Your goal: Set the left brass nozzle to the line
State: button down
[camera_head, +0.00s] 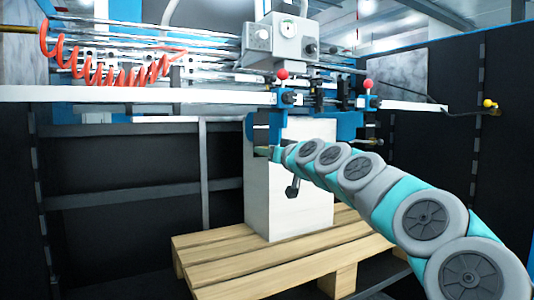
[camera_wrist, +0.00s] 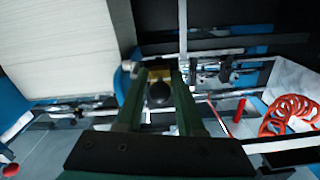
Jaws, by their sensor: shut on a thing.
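My gripper (camera_wrist: 160,78) shows in the wrist view as two dark green fingers reaching up the picture. A small brass piece, the left brass nozzle (camera_wrist: 158,73), sits between the fingertips, and they are shut on it. A round black knob (camera_wrist: 158,94) shows between the fingers, nearer the camera. In the head view my gripper (camera_head: 268,151) is at the left blue bracket, in front of the white paper stack; its jaws are small there and the nozzle is hard to make out. I cannot clearly tell which line is meant.
A white paper stack (camera_head: 285,205) stands on a wooden pallet (camera_head: 225,247) below the bracket. Levers with red balls (camera_head: 283,74) and a grey gauge box (camera_head: 285,42) are above. A coiled red hose (camera_head: 110,75) hangs at left. A yellow-knobbed rod (camera_head: 489,103) is at right.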

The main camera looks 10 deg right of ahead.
notch_tip(320, 180, up, 7)
jog(key=shift+f+p, duration=0.2)
jog(key=shift+p, duration=0.45)
jog(key=c, duration=0.7)
grip_release()
jog(key=shift+o, duration=0.2)
jog(key=v, duration=0.7)
jog(key=shift+s+b, duration=0.4)
